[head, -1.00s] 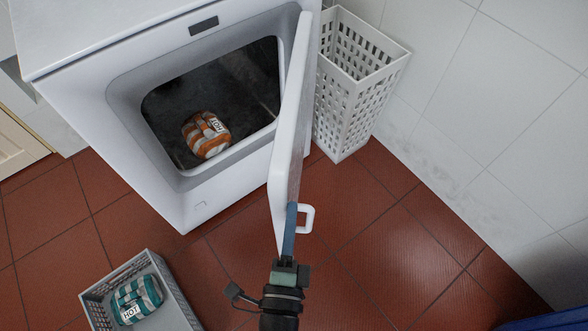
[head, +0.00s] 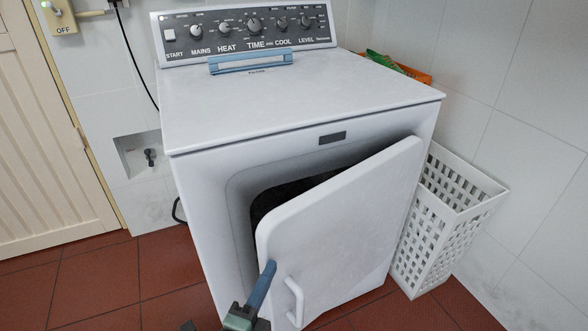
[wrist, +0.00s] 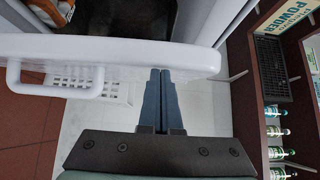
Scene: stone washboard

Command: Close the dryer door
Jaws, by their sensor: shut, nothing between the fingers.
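The white dryer (head: 290,118) stands against the back wall. Its door (head: 345,225) is hinged on the right and partly open, leaving a dark gap into the drum (head: 275,200) on the left. A white handle (head: 295,302) is on the door's outer face near its free edge. My gripper (head: 267,272) is shut and empty, its blue fingers at the door's outer face near the free edge, left of the handle. In the wrist view the fingertips (wrist: 160,75) meet the door's edge (wrist: 190,58), and the handle (wrist: 55,82) is to the left.
A white perforated basket (head: 440,225) stands right of the dryer, close to the door's hinge side. An orange and green item (head: 400,68) is behind the dryer's right corner. In the wrist view, shelves with several bottles (wrist: 277,130) are at right. Red tiled floor (head: 100,285) is clear at left.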

